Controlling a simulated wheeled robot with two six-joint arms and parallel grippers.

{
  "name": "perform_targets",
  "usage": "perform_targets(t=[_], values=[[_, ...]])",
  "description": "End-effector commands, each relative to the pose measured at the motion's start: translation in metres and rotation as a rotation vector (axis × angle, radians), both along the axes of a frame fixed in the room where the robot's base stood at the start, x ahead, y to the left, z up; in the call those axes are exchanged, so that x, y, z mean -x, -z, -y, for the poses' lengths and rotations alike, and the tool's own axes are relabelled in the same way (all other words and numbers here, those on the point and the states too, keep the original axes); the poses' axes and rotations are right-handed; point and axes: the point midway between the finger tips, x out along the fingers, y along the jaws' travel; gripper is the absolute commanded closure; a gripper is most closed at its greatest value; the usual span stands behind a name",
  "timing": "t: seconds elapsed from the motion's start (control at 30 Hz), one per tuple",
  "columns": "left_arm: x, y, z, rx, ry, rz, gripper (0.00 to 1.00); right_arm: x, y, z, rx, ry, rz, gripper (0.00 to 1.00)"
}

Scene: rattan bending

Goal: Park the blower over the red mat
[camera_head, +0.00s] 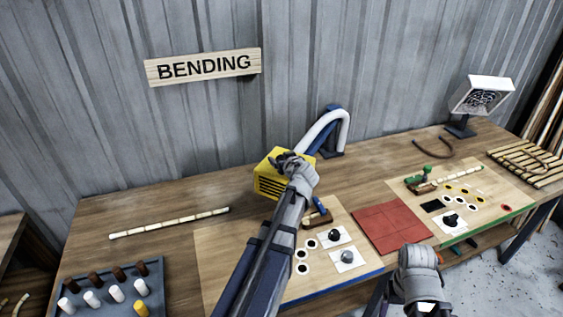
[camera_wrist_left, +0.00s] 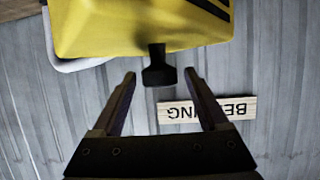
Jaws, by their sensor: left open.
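The blower (camera_head: 268,183) is a yellow box with dark slots, joined to a white hose (camera_head: 326,124) that curves to a blue stand behind. It is left of the red mat (camera_head: 392,228), which lies flat and bare. My left gripper (camera_head: 288,160) is at the blower's top and hides part of it. In the left wrist view the yellow blower body (camera_wrist_left: 140,28) has a black knob (camera_wrist_left: 157,70) that lies between the open fingers of my left gripper (camera_wrist_left: 160,76); contact is unclear. My right gripper (camera_head: 418,262) is low, in front of the mat; its fingers are not clear.
Boards with white cards and rings (camera_head: 303,254) lie on both sides of the mat. A rattan stick (camera_head: 170,222) and a peg tray (camera_head: 110,292) are at left. A fan-like unit (camera_head: 482,96) and slatted rack (camera_head: 532,162) are at right. The BENDING sign (camera_head: 203,67) hangs behind.

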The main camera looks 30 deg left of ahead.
Motion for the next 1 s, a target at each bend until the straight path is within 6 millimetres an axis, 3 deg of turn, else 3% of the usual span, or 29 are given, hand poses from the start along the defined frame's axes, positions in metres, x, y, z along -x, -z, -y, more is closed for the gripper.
perform_targets(t=[0.3,0.9,1.0], values=[[-0.0027,0.0012,-0.0029,0.000,0.001,0.000,0.25,0.0000,0.0013,0.0000,0.000,-0.001,0.000,0.23],[-0.0026,0.0013,-0.0028,0.000,0.001,0.000,0.93,0.0000,0.0013,0.0000,0.000,0.000,0.000,0.23],[-0.0026,0.0013,-0.0028,0.000,0.001,0.000,1.00,0.0000,0.0013,0.0000,0.000,0.000,0.000,0.23]])
